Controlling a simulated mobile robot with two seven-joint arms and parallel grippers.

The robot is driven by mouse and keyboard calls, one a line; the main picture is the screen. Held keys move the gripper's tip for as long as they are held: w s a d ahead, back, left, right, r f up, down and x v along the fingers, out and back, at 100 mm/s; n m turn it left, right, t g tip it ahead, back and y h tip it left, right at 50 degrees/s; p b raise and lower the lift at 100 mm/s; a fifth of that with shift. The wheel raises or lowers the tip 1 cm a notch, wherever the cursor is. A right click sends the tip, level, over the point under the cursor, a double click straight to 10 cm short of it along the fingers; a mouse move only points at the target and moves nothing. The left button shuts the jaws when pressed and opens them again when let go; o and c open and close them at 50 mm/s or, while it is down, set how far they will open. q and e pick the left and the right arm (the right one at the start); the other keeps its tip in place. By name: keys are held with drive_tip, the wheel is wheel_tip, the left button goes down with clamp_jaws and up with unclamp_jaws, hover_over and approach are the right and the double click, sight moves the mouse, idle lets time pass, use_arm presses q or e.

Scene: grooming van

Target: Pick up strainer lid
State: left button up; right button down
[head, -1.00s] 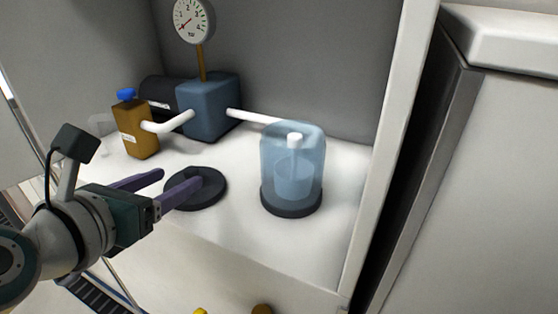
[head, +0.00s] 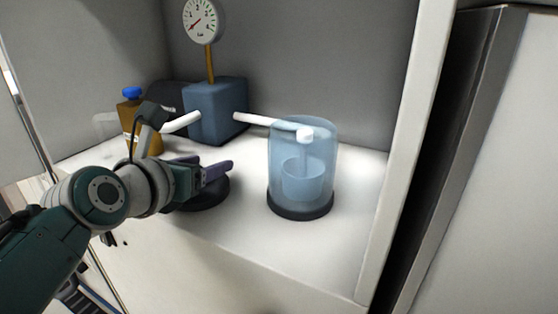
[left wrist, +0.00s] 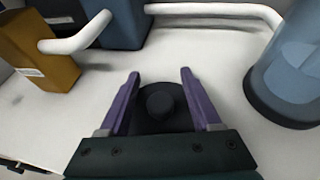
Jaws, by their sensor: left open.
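The strainer lid is a flat black disc with a round knob (left wrist: 160,103), lying on the white shelf. In the head view its dark rim (head: 207,196) shows below my left gripper (head: 229,170), which hides much of it. In the left wrist view my left gripper (left wrist: 160,76) is open, with one purple finger on each side of the knob. I cannot tell whether the fingers touch the lid. The clear blue strainer housing (head: 318,150) stands upright on a black base, right of the lid, with a cup inside. My right gripper is not in view.
A blue pump block (head: 217,112) with a gauge (head: 203,21) and white pipes stands behind the lid. A side wall (head: 408,150) bounds the shelf at right. Bare shelf lies in front of the housing.

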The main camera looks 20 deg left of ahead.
use_arm(q)
drive_tip(key=shift+c, duration=0.4)
clamp_jaws()
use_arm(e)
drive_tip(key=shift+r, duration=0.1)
